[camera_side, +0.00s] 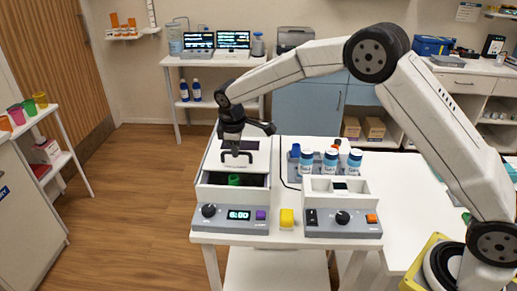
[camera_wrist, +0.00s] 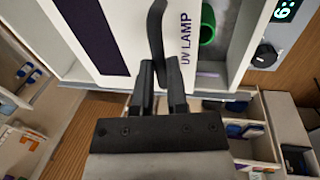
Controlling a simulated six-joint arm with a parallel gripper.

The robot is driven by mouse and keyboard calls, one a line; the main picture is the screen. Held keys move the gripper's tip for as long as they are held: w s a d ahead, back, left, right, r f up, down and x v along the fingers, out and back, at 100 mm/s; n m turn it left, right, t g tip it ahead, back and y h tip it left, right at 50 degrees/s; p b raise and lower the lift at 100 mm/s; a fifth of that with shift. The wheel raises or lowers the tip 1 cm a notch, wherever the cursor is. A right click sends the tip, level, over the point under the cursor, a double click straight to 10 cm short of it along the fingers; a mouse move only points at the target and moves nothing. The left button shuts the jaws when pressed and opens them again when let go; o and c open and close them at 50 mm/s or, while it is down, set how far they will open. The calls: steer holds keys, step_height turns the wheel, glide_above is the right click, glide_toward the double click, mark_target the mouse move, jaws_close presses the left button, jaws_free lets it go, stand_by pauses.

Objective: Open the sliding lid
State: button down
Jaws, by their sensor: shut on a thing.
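The white sliding lid (camera_side: 262,160) lies on top of a grey and white lamp box (camera_side: 265,204), with its front part uncovered. In the wrist view the lid (camera_wrist: 130,50) bears a dark panel and the words "UV LAMP". Its black handle (camera_wrist: 157,35) stands up between my fingers. My gripper (camera_side: 236,150) is over the lid, and its fingers (camera_wrist: 160,80) are shut on the handle. A green cup (camera_side: 234,180) shows inside the open front part of the box; it also shows in the wrist view (camera_wrist: 207,25). The rear of the box is partly hidden by my arm.
The white table (camera_side: 375,172) has some clear room at the right.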

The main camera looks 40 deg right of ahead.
steer(key=w+d, duration=0.6)
steer(key=shift+w+d, duration=0.25)
steer(key=shift+w, duration=0.05)
steer(key=c, duration=0.6)
jaws_free()
steer(key=shift+c, duration=0.2)
steer(key=shift+r, duration=0.15)
step_height(320, 180, up, 7)
steer(key=s+a, duration=0.1)
steer(key=shift+r, duration=0.2)
steer(key=shift+s, duration=0.15)
